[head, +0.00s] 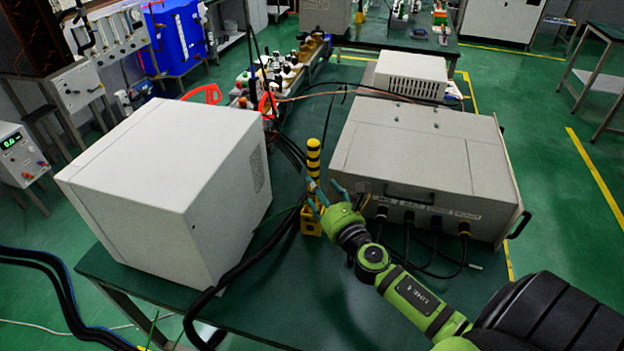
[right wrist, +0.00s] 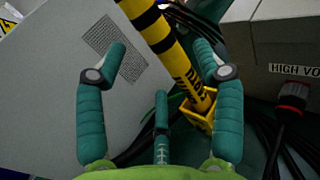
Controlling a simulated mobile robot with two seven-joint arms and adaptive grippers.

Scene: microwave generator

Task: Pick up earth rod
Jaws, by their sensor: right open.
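The earth rod (head: 313,158), striped yellow and black, stands upright in a yellow holder (head: 311,224) between the two big boxes on the green table. In the right wrist view the rod (right wrist: 168,45) runs slanted down into its yellow holder (right wrist: 198,113). My right gripper (head: 326,192) is open just right of the rod, with its three teal fingers (right wrist: 163,75) spread and empty. In the wrist view the rod passes between the fingertips and partly behind the right finger; I cannot tell whether they touch. My left gripper is not in view.
A white box (head: 165,185) stands close on the left and a grey high-voltage box (head: 425,150) on the right. Thick black cables (head: 262,257) lie near the holder. Bottles (head: 283,70) and red loops (head: 203,93) are behind. The table front (head: 320,300) is mostly clear.

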